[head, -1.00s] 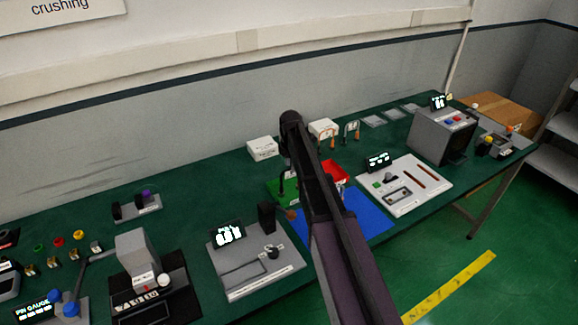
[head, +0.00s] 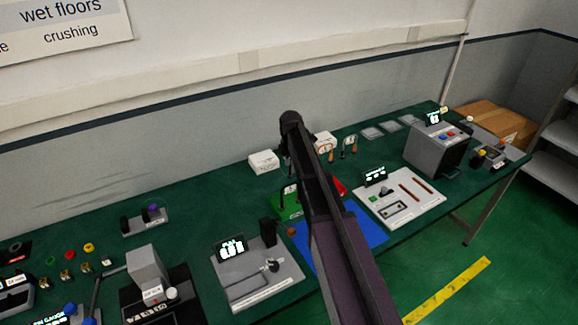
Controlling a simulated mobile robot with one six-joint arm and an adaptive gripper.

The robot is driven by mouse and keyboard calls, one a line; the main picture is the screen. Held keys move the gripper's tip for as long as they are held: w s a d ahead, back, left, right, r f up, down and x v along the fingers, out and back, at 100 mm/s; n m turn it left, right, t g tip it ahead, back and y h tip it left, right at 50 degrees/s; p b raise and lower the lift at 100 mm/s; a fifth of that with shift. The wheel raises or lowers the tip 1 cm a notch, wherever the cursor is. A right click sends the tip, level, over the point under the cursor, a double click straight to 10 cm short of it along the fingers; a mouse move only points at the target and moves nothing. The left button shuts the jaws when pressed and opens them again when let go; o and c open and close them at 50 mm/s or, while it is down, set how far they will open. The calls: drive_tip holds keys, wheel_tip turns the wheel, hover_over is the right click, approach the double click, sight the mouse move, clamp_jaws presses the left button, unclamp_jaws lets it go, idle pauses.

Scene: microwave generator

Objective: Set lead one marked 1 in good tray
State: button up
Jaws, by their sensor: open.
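The green tray (head: 290,213), which I take as the good tray, lies on the bench, partly hidden behind my arm. A dark arched lead with a pale tag (head: 289,189) shows at this tray, below my wrist. I cannot surely read its mark. My gripper (head: 286,160) hangs above the tray from the arm's far end. It is open and apart from the lead as far as I can see, its fingers dark and mostly hidden. Two more arched leads, an orange one (head: 327,152) and a dark and orange one (head: 349,146), stand further back right.
The red tray (head: 340,187) sits right of my arm, beside the blue mat (head: 366,228). A white box (head: 264,162) stands behind the green tray. A grey test fixture (head: 255,272) is at left, a white board (head: 400,204) at right, and a grey machine (head: 436,148) beyond.

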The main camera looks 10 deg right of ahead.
drive_tip(key=shift+r+p, duration=1)
drive_tip(key=shift+r, duration=0.3)
drive_tip(key=s+m, duration=2.1)
drive_tip(key=s, duration=0.8)
drive_tip(key=shift+a+m, duration=0.25)
drive_tip(key=shift+m, duration=0.05)
wheel_tip(320, 180, down, 7)
drive_tip(key=b, duration=0.7)
drive_tip(key=shift+r, duration=0.1)
